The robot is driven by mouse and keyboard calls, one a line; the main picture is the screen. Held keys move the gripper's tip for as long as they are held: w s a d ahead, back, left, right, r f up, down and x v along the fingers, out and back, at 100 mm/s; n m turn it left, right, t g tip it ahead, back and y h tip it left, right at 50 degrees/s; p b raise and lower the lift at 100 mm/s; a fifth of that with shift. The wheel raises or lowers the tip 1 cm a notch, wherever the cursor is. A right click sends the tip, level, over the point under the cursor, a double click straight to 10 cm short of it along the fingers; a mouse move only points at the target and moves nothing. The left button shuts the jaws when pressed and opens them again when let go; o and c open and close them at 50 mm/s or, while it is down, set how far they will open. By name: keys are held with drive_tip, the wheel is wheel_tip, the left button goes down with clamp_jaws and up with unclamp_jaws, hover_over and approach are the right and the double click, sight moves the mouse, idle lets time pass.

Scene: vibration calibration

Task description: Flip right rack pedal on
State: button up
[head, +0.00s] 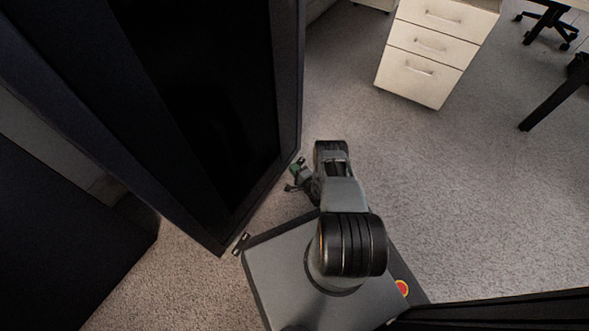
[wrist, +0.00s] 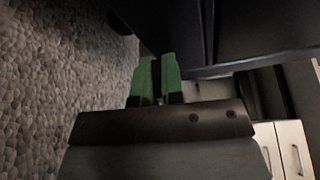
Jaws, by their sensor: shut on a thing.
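The dark rack (head: 205,85) stands at the left in the head view, and its dark underside shows at the top of the wrist view (wrist: 265,28). My gripper (head: 296,168) is low at the rack's far bottom corner, where the right rack pedal is. In the wrist view its green fingers (wrist: 157,76) are close together, shut on the right rack pedal with a narrow dark gap between them. The pedal is mostly hidden by the fingers and the arm, so its tilt cannot be told. Another small metal pedal (head: 240,243) shows at the rack's near bottom corner.
A white drawer cabinet (head: 436,50) stands at the back, and it shows at the lower right of the wrist view (wrist: 291,148). Grey carpet (head: 480,190) is clear to the right. Another dark cabinet (head: 60,240) stands at the left. Chair legs (head: 548,22) are at the far right.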

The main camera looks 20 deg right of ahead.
clamp_jaws()
drive_tip(key=shift+s+f+n+t, duration=0.1)
drive_tip(key=shift+f+n+t, duration=0.3)
drive_tip(key=shift+n, duration=0.5)
drive_tip(key=shift+f+n+t, duration=0.2)
drive_tip(key=shift+n+t, duration=0.3)
drive_tip(key=shift+n, duration=0.7)
drive_tip(key=shift+o, duration=2.4)
unclamp_jaws()
drive_tip(key=shift+o, duration=0.7)
drive_tip(key=shift+s, duration=0.1)
